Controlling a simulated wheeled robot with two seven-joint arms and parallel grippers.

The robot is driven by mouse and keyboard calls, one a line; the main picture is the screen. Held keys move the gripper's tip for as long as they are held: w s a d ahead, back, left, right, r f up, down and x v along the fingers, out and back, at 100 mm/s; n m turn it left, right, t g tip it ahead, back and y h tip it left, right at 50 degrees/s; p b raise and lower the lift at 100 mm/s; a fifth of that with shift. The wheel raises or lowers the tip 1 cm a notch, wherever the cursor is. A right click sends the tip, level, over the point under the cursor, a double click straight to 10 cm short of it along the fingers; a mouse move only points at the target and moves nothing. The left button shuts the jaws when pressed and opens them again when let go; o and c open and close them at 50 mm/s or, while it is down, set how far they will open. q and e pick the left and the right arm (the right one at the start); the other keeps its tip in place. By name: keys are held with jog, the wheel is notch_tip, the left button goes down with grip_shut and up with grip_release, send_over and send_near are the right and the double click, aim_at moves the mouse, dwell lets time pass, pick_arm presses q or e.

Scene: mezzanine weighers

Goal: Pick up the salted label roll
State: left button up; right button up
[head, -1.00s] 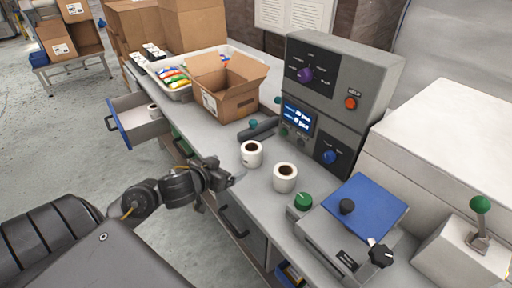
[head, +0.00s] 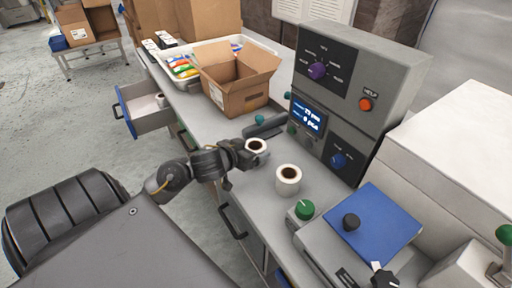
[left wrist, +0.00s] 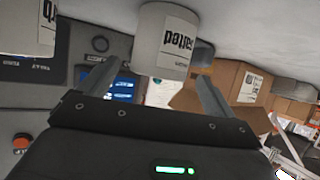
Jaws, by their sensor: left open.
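The salted label roll (head: 257,145) is a white roll with a dark core, standing on the grey bench. In the left wrist view its label (left wrist: 167,42) reads "salted" upside down. My left gripper (head: 246,156) is open at the roll, with its fingers on either side of it in the left wrist view (left wrist: 155,78). I cannot tell whether the fingers touch it. The gripper hides part of the roll in the head view. A second white roll (head: 288,180) stands nearer; its label is only partly visible in the left wrist view (left wrist: 28,30). My right gripper is not in view.
A grey control unit (head: 345,95) stands behind the rolls. A blue-topped weigher (head: 375,225) is at the right. An open cardboard box (head: 240,100) and a tray of colourful packets (head: 215,50) stand further back. An open drawer (head: 150,120) holds another roll.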

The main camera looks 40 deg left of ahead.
aim_at(259, 146)
pick_arm(q)
jog(key=shift+w+f, duration=0.1)
jog(key=shift+w, duration=0.1)
jog(key=b+x, duration=0.1)
jog(key=x, duration=0.3)
jog(key=shift+w+f+b, duration=0.2)
jog(key=shift+w+b, duration=0.1)
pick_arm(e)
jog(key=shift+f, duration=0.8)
pick_arm(q)
jog(key=c, duration=1.2)
